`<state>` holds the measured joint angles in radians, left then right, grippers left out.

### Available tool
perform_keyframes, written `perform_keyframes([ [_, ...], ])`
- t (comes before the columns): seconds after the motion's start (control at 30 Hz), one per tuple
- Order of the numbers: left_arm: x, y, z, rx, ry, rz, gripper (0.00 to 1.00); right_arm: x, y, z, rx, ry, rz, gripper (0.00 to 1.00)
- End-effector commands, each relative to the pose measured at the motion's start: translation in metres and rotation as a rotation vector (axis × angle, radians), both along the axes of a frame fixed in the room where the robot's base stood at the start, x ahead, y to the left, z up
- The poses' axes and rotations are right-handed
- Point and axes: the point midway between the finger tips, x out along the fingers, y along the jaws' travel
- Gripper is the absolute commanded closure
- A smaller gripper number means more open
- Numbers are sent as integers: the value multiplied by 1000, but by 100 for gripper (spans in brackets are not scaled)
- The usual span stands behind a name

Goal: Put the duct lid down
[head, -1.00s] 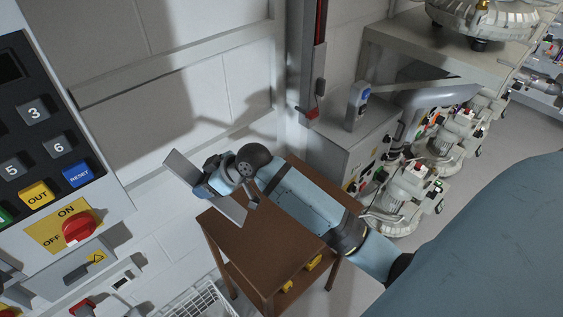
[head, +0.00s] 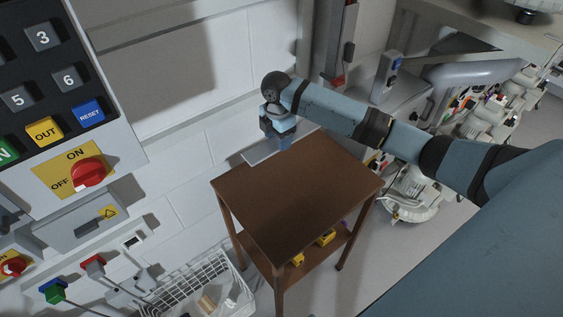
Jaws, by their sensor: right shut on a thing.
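My right arm comes in from the right, and its right gripper (head: 284,145) points down over the back-left edge of the brown wooden table (head: 300,195). It is shut on the duct lid (head: 258,156), a flat pale-grey plate that shows as a thin, roughly level piece to the left of the fingers. The gripper and wrist hide part of the lid. I cannot tell whether the lid touches the tabletop. My left gripper is not in view.
The tabletop is otherwise bare, and yellow items (head: 326,238) lie on its lower shelf. A control panel with a red switch (head: 88,171) is at the left. A white wire basket (head: 205,285) stands left of the table. Grey machines (head: 470,125) stand at the right.

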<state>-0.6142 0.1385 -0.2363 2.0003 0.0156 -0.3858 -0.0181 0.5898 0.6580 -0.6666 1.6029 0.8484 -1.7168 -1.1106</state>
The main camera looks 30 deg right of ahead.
Motion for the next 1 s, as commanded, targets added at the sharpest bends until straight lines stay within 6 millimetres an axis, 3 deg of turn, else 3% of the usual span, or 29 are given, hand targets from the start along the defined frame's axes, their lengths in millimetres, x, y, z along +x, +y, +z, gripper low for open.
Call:
perform_keyframes([
  [0.1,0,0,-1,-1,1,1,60,-1,1,-34,1,4,-2,66],
  [0.3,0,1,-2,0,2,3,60,0,1,-74,1,0,-1,66],
  [0.57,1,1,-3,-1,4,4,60,0,1,-94,2,0,-1,66],
  [0.8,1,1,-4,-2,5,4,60,0,1,-127,1,-1,-2,66],
  [1.0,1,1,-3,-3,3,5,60,0,1,-129,1,-2,-1,66],
])
